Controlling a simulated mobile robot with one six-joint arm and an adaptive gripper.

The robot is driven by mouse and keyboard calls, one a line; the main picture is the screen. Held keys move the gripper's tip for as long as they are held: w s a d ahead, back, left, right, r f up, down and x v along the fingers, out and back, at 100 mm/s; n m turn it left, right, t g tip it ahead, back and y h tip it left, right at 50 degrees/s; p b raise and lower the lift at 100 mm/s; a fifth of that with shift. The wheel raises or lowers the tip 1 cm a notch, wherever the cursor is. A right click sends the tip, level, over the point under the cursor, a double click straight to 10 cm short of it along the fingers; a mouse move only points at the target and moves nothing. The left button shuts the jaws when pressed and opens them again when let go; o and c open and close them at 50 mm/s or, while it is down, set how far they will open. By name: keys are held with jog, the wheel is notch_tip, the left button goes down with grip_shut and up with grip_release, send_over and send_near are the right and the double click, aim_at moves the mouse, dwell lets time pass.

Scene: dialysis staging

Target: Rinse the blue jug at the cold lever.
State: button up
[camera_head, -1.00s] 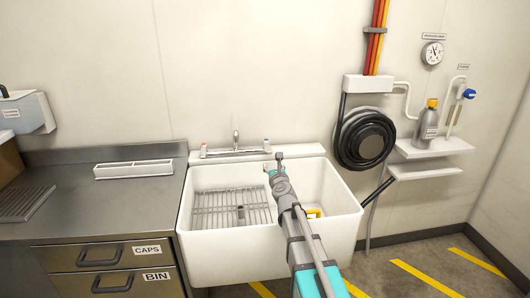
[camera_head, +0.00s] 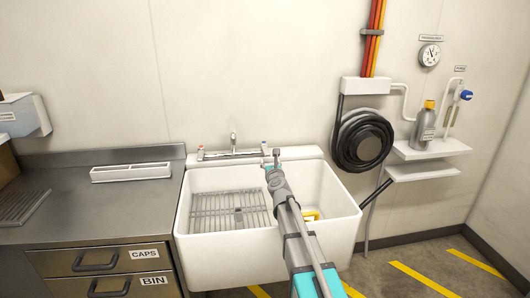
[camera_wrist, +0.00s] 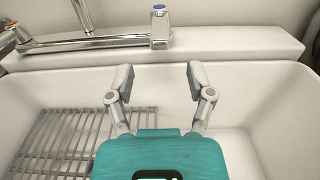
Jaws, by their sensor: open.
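The mixer tap (camera_head: 233,154) is mounted on the back ledge of the white sink (camera_head: 345,222). Its blue-marked cold lever (camera_head: 264,144) is at the right end and also shows in the wrist view (camera_wrist: 160,10). A red-marked lever (camera_head: 201,149) is at the left end. My gripper (camera_head: 270,157) is over the back of the sink, just in front of the cold lever. In the wrist view my gripper (camera_wrist: 158,78) has its two fingers spread, with nothing between them, below the cold lever and apart from it. No blue jug shows in either view.
A wire rack (camera_head: 228,210) lies in the left of the sink. A yellow item (camera_head: 311,216) is partly hidden in the basin behind my arm. A steel counter (camera_head: 110,205) with a white tray (camera_head: 131,172) is at left. A coiled black hose (camera_head: 363,141) hangs at right.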

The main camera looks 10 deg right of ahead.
aim_at(264, 146)
jog(key=w, duration=0.9)
jog(key=shift+w, duration=0.4)
grip_shut()
